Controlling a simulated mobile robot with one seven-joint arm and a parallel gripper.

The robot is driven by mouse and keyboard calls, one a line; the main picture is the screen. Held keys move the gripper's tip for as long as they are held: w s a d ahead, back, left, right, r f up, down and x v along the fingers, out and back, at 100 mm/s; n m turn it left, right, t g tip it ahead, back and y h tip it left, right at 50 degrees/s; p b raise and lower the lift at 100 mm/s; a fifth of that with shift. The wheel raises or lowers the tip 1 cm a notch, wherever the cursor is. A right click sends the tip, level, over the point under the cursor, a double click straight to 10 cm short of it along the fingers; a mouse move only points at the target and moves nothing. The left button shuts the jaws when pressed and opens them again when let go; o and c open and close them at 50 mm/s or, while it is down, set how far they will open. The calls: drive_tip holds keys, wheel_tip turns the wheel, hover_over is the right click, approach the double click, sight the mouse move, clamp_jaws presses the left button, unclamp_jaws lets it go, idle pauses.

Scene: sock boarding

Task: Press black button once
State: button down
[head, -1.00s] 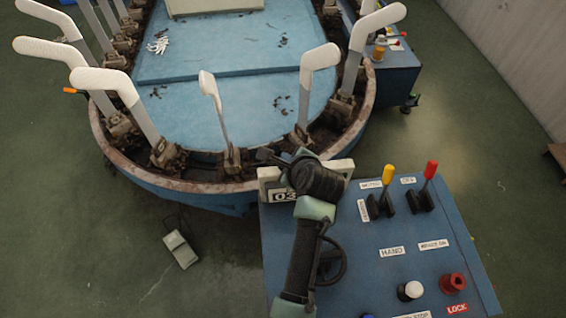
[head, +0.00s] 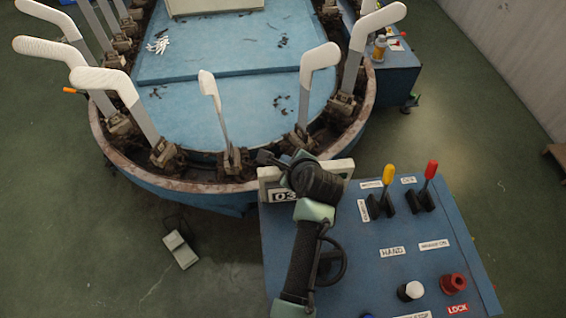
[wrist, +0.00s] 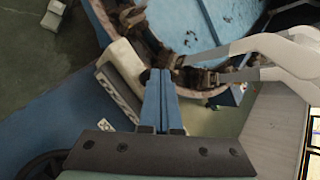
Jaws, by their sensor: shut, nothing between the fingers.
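I cannot clearly make out a black button in either view. In the wrist view a small dark shape (wrist: 144,76) sits at the left side of my fingertips, on or near the pale box; I cannot tell if it is a button. My gripper (wrist: 155,74) has its blue fingers shut together with nothing between them. In the head view my gripper (head: 266,157) is small and dark, over the pale box marked 03 (head: 283,194). This box stands at the far left edge of the blue control panel (head: 340,285). It also shows in the wrist view (wrist: 124,68); contact is unclear.
The panel carries a yellow lever (head: 388,175), a red lever (head: 431,170), a white button (head: 411,290) and a red knob (head: 453,285). Beyond is the round blue machine (head: 235,115) with several upright white sock forms (head: 318,58). A grey pedal (head: 181,250) lies on the floor.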

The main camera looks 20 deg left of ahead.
drive_tip(key=shift+f, duration=0.5)
idle(0.3)
drive_tip(key=shift+r+p, duration=1.05)
drive_tip(key=shift+r, duration=0.05)
wheel_tip(320, 180, up, 5)
drive_tip(key=p, duration=0.5)
drive_tip(key=shift+r, duration=0.1)
idle(0.5)
